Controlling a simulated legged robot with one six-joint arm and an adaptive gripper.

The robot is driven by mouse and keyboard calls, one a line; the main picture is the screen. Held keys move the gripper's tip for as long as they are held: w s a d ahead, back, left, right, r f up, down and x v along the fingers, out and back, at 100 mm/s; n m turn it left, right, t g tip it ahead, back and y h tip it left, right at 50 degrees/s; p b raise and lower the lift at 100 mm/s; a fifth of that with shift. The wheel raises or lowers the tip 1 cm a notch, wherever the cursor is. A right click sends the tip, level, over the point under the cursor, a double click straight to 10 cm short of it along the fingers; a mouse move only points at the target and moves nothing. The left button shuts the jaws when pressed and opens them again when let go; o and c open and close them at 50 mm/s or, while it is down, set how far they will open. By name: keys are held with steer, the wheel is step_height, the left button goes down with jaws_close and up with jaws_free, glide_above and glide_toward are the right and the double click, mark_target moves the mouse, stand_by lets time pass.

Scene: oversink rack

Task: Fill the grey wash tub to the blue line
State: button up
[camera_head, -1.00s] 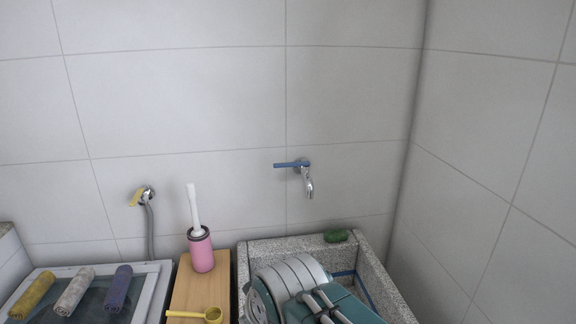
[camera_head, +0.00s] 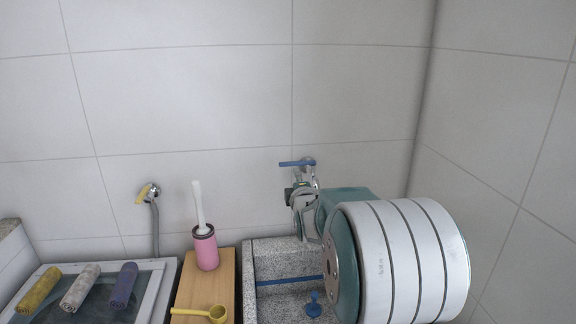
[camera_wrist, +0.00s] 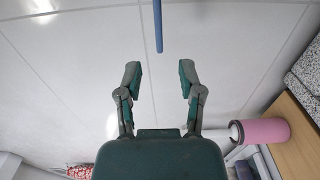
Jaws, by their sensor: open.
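The grey speckled wash tub (camera_head: 262,246) stands against the wall at lower middle, with a blue line (camera_head: 290,281) along its inner wall. A blue plug-like piece (camera_head: 313,305) sits inside it; I cannot make out any water. The wall tap above the tub has a blue lever (camera_head: 293,163) pointing left; its spout is mostly hidden behind my gripper. My gripper (camera_head: 303,195) is open and empty, raised just below the lever in the head view. In the wrist view the lever (camera_wrist: 158,25) lies beyond the gap between the fingertips (camera_wrist: 160,78), apart from them.
A pink brush holder (camera_head: 206,250) and a yellow dipper (camera_head: 214,313) are on a wooden board (camera_head: 225,270) left of the tub. Further left, rolled cloths (camera_head: 82,287) lie on a framed panel. Another tap with a yellow handle (camera_head: 147,193) and hose is on the wall.

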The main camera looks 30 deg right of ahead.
mark_target(290, 162)
steer(key=x, duration=1)
steer(key=shift+w, duration=0.25)
steer(key=shift+a, duration=0.1)
jaws_close()
